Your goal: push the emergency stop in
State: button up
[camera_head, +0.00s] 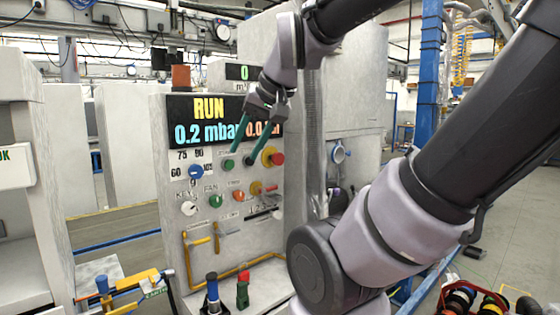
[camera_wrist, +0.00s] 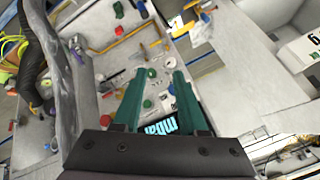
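The emergency stop (camera_head: 277,159) is a red mushroom button on a yellow base, on the upper right of the grey control panel (camera_head: 215,237). It stands out from the panel in the head view. My gripper (camera_head: 240,157) has two green fingers, spread apart with nothing between them. The fingers are in front of the panel, just left of the emergency stop, near a green button (camera_head: 228,164). Contact with the panel cannot be told.
Around it are a blue knob (camera_head: 196,171), a white key switch (camera_head: 189,208), an orange button (camera_head: 239,196) and yellow handles (camera_head: 198,241). The display (camera_head: 222,121) reads RUN and 0.2 mbar. My arm fills the right side.

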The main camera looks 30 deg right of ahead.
jog(key=o, duration=0.7)
jog(key=shift+w+a+f+m+g+y, duration=0.2)
jog(key=shift+w+f+m+g+y, duration=0.15)
jog(key=shift+w+f+m, duration=0.15)
jog(key=shift+w+a+f+m+g+y, duration=0.25)
jog(key=shift+w+f+m+g, duration=0.1)
jog(key=shift+w+m, duration=0.15)
jog(key=w+f+m+g+y, duration=0.1)
jog(key=w+f+m+y, duration=0.1)
jog(key=w+m+y, duration=0.3)
jog(key=m+t+h, duration=0.5)
jog(key=m+t, duration=0.8)
jog(key=m, duration=0.7)
send_near(280, 159)
jog(key=w, duration=0.3)
jog(key=w+a, duration=0.1)
jog(key=w, duration=0.2)
jog(key=w+a, duration=0.1)
jog(key=w, duration=0.3)
